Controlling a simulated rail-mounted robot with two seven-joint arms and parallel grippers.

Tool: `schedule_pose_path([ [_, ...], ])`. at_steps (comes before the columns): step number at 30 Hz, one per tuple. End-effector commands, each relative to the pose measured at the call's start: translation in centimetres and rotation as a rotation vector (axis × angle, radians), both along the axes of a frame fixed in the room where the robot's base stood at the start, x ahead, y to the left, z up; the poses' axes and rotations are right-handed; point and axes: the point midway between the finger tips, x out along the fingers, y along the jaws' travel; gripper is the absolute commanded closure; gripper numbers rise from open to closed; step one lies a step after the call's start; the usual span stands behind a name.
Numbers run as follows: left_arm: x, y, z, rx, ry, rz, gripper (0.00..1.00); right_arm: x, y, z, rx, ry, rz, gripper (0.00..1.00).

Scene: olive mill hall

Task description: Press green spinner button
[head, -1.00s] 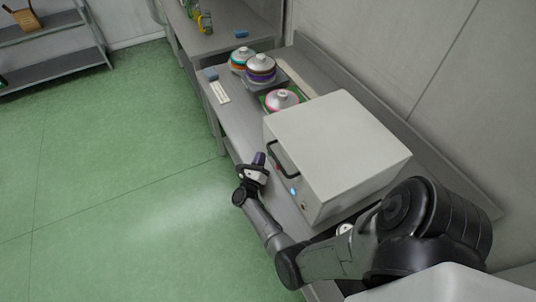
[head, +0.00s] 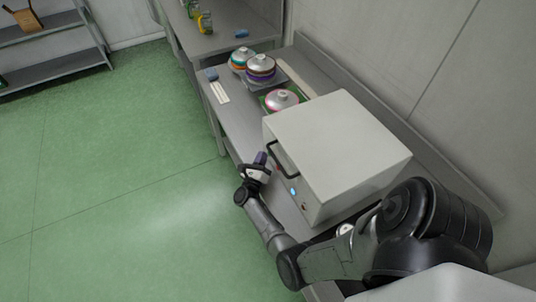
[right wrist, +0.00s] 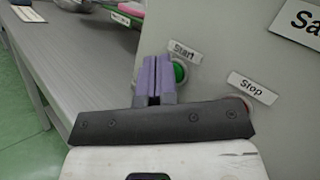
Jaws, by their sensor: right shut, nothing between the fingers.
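The green button (right wrist: 180,72), under a label reading "Start" (right wrist: 184,50), is on the front of a pale box-shaped machine (head: 335,150). A red button (right wrist: 240,104) labelled "Stop" (right wrist: 252,88) sits lower right of it, partly hidden by my gripper. My right gripper (head: 260,158) is shut and empty, close to the machine's front by the black handle (head: 284,160). In the right wrist view its purple fingertips (right wrist: 153,72) appear just left of the green button and partly overlap it; I cannot tell whether they touch it. My left gripper is not in view.
The machine stands on a grey bench (head: 236,118). Several round lidded containers (head: 281,99) stand beyond it, with a blue sponge-like block (head: 211,74) near the bench edge. The green floor left of the bench is clear.

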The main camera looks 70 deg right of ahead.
Motion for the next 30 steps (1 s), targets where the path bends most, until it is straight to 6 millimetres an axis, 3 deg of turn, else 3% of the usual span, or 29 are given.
schedule_pose_path([
  [17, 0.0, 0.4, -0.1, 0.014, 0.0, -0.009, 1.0, -0.2, -0.2, 0.0, 0.0, 0.0, -0.001, 1.0],
  [30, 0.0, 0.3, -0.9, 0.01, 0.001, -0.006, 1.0, 0.8, 0.9, 0.0, -0.001, -0.001, -0.002, 1.0],
])
